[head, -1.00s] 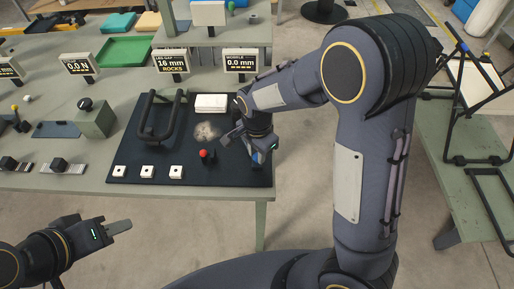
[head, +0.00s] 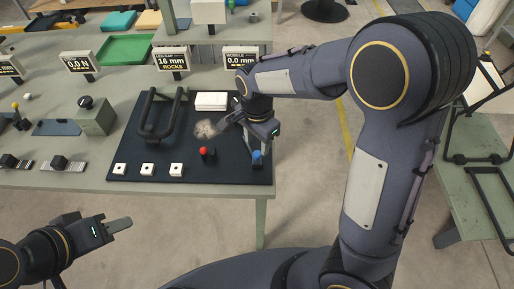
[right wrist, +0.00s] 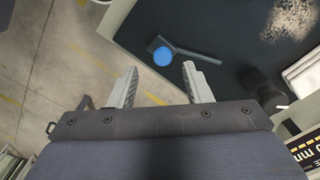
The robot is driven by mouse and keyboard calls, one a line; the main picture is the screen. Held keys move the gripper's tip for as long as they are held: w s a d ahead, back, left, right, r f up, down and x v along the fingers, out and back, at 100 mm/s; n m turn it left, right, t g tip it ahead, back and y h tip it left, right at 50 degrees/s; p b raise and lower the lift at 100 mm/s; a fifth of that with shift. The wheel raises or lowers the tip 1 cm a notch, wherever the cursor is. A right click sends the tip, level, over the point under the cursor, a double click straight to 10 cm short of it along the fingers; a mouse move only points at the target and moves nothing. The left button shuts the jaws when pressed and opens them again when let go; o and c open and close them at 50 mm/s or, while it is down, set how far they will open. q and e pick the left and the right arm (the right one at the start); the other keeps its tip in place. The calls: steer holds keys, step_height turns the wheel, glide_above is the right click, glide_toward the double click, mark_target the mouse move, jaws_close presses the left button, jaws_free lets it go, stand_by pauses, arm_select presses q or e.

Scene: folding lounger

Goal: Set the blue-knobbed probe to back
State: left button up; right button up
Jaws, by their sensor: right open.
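The blue-knobbed probe (head: 257,156) stands on the dark mat (head: 130,135) near its right edge in the head view. In the right wrist view its round blue knob (right wrist: 163,56) shows beside a flat dark bar, ahead of my fingers. My right gripper (head: 262,128) is just behind the probe in the head view. In the right wrist view the right gripper (right wrist: 158,84) is open and empty, its fingers apart from the knob. My left gripper (head: 118,226) is off the front of the table, with its jaw gap unclear.
A red-knobbed probe (head: 204,151) stands left of the blue one. A black tubular frame (head: 160,120), a white block (head: 211,101), a grey speckled patch (head: 206,129) and white squares (head: 148,169) are on the mat. Displays (head: 240,58) stand behind.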

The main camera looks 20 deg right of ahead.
steer(key=shift+r, duration=1.45)
steer(key=shift+s+d, duration=0.15)
steer(key=s+d+r+n+t+y, duration=0.1)
steer(key=s+d+r+n+t, duration=0.1)
steer(key=s, duration=0.4)
steer(key=s+d+r+n+t+y, duration=0.1)
steer(key=s+d+r+n+t, duration=0.1)
steer(key=s+n, duration=0.3)
steer(key=s+d+r+n+t+y, duration=0.1)
steer(key=s+d+r+n, duration=0.1)
steer(key=s, duration=0.5)
steer(key=shift+s+d+n+t+y, duration=0.4)
steer(key=shift+d+n, duration=0.4)
steer(key=shift+d, duration=0.25)
